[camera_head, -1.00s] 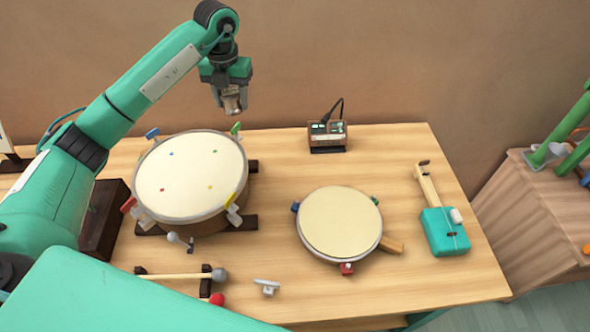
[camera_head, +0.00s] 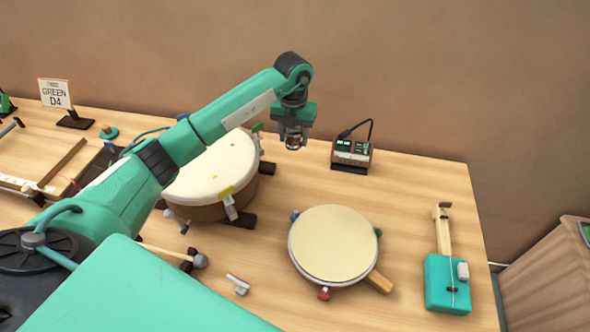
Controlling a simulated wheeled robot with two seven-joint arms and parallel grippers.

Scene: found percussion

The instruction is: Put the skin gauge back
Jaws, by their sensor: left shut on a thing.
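My left gripper (camera_head: 293,136) hangs fingers down, right of the large drum and left of the display box. It is shut on a small greyish thing (camera_head: 292,144), which looks like the skin gauge, mostly hidden between the fingers. It appears held in the air above the table's back part. A small dark box (camera_head: 352,152) with green displays and a black cable stands at the back of the table. The large drum (camera_head: 215,170) with a cream skin is partly hidden behind my left arm. My right gripper is not in view.
A smaller round drum (camera_head: 335,243) with a wooden handle lies at the middle right. A teal stringed instrument (camera_head: 447,280) lies at the right edge. A beater (camera_head: 198,261) and a small pale tool (camera_head: 238,284) lie in front. A sign (camera_head: 55,93) reads GREEN D4.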

